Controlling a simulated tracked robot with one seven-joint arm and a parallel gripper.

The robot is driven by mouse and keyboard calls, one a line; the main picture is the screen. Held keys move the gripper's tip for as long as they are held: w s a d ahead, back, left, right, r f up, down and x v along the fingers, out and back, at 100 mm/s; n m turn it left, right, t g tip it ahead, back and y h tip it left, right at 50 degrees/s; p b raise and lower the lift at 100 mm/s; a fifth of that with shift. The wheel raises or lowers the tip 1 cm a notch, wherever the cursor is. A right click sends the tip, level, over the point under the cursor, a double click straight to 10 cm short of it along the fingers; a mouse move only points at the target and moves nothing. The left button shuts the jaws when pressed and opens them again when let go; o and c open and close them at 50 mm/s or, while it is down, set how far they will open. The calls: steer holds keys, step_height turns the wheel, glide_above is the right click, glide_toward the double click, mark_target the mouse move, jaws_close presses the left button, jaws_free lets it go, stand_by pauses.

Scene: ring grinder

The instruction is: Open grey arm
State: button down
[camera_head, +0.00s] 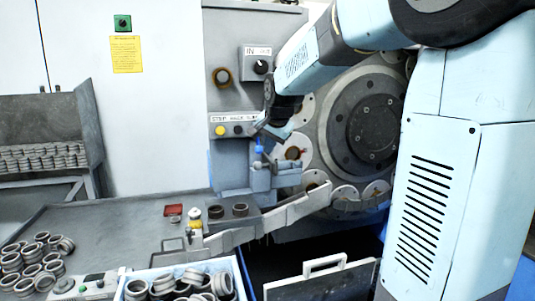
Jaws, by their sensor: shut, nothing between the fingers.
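A long grey arm (285,213) runs slantwise from the bench edge at the lower left up to the front of the large round grinder wheel (372,128). Its right end lies by the wheel's lower rim. My gripper (262,130) is shut and empty. It is above the grey arm's middle, in front of the machine's control panel and apart from the arm. A grey fixture with a blue part (262,172) sits just below my gripper. My forearm and body hide part of the wheel.
The panel has knobs and a yellow button (220,130). Two dark rings stand on a small block (232,217). A white bin (240,280) of rings and loose rings (38,262) are at the front left.

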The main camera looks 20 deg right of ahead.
steer(key=x, duration=0.9)
